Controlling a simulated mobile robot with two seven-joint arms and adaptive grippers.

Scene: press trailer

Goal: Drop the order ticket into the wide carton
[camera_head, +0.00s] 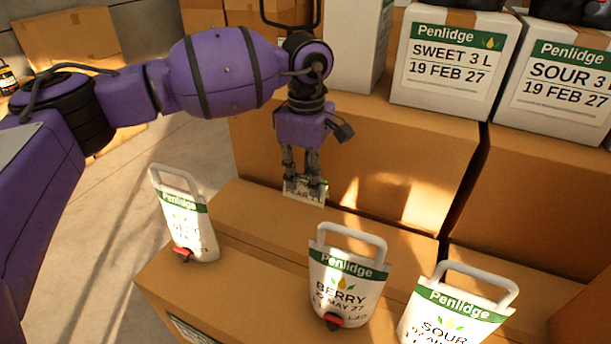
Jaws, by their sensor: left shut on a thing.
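My left gripper (304,184) points down near the middle of the view, shut on a small white card with a green band, which looks like the order ticket (304,196). Its print seems to read PEAR, and the fingers cover part of it. The card is in front of a brown carton face, over a lower brown carton top (265,215). I cannot tell which carton is the wide carton, and no open carton mouth shows clearly. My right gripper is not in view.
White pouches with handles and red taps stand in front: one at left (180,215), a BERRY pouch (345,280) and a SOUR pouch (455,312). White Penlidge boxes, SWEET 3 L (452,60) and SOUR 3 L (560,85), stand on large brown cartons (420,150) behind.

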